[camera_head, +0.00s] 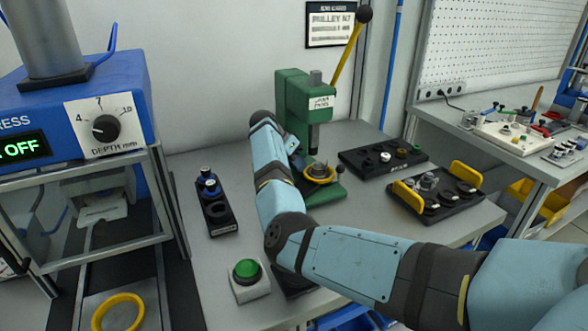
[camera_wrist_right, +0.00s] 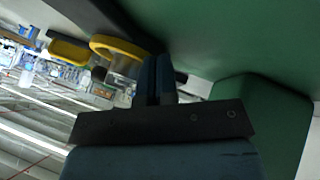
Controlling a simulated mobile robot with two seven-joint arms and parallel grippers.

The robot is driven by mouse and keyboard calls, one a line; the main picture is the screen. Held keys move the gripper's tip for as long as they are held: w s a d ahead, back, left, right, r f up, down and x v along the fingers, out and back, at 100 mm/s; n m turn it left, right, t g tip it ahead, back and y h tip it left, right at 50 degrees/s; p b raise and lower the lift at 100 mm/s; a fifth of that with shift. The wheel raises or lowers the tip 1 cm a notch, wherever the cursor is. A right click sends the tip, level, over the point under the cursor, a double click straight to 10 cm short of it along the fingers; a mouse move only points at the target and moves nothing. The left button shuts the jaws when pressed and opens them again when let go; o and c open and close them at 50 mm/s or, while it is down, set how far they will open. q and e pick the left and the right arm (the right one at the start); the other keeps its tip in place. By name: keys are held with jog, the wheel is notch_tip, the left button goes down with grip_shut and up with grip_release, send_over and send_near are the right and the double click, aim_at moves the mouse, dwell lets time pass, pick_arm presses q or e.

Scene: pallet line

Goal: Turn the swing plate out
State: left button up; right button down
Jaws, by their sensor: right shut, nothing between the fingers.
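A green arbor press (camera_head: 292,105) with a yellow lever (camera_head: 349,54) stands at the back of the grey bench. Under its ram, a yellow ring (camera_head: 333,178) surrounds a small metal part; the ring also shows in the right wrist view (camera_wrist_right: 103,40). I cannot clearly make out the swing plate itself; it may be at this ring. My right gripper (camera_head: 297,155) is at the press's left side, beside the ring, largely hidden by my own wrist. In the right wrist view its fingers (camera_wrist_right: 156,78) are shut and empty, close to green press surfaces. My left gripper is not in view.
A black tray (camera_head: 349,158) with small parts and a black tray with yellow handles (camera_head: 456,168) lie right of the press. A black holder (camera_head: 216,221) and green button (camera_head: 247,270) are on the left. A blue press (camera_head: 140,72) stands further left.

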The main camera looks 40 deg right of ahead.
jog(key=shift+s+d+f+m, duration=0.1)
jog(key=shift+d+m, duration=0.1)
jog(key=shift+m, duration=0.2)
jog(key=shift+d, duration=0.15)
pick_arm(q)
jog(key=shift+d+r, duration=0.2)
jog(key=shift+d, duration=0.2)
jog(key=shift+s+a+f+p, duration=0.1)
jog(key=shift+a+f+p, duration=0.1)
jog(key=shift+p, duration=0.2)
pick_arm(e)
jog(key=v, duration=1.4)
jog(key=shift+w+d, duration=0.2)
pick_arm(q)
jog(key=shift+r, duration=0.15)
